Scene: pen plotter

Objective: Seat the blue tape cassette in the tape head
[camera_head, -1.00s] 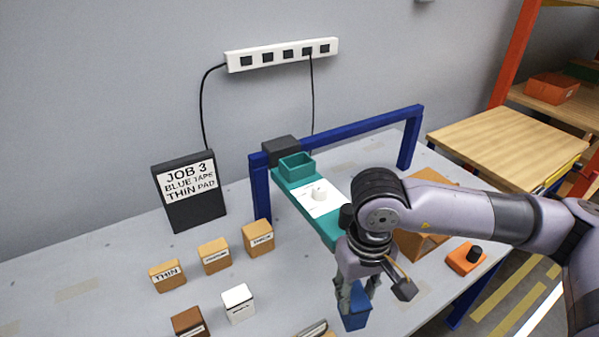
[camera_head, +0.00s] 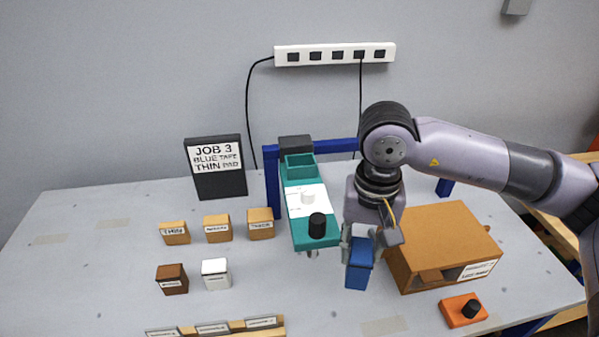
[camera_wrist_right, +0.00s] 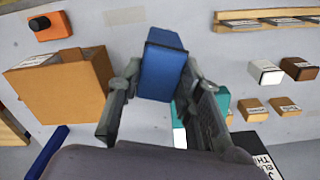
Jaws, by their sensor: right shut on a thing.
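The blue tape cassette (camera_head: 359,264) is held upright in my right gripper (camera_head: 361,238), to the right of the teal plotter arm's front end. In the right wrist view the cassette (camera_wrist_right: 162,72) sits between the two fingers (camera_wrist_right: 152,92). The tape head is most likely the open teal box (camera_head: 299,167) on top of the teal carriage (camera_head: 313,228), at its back by the blue gantry (camera_head: 343,146). The box looks empty, though its floor is hard to see. My left gripper is out of view.
A cardboard box (camera_head: 447,240) stands right of the gripper, with an orange button box (camera_head: 463,309) in front. Brown (camera_head: 171,279) and white (camera_head: 215,274) cassettes stand left, before several tan labelled blocks (camera_head: 217,229). A job sign (camera_head: 216,180) reads blue tape, thin pad.

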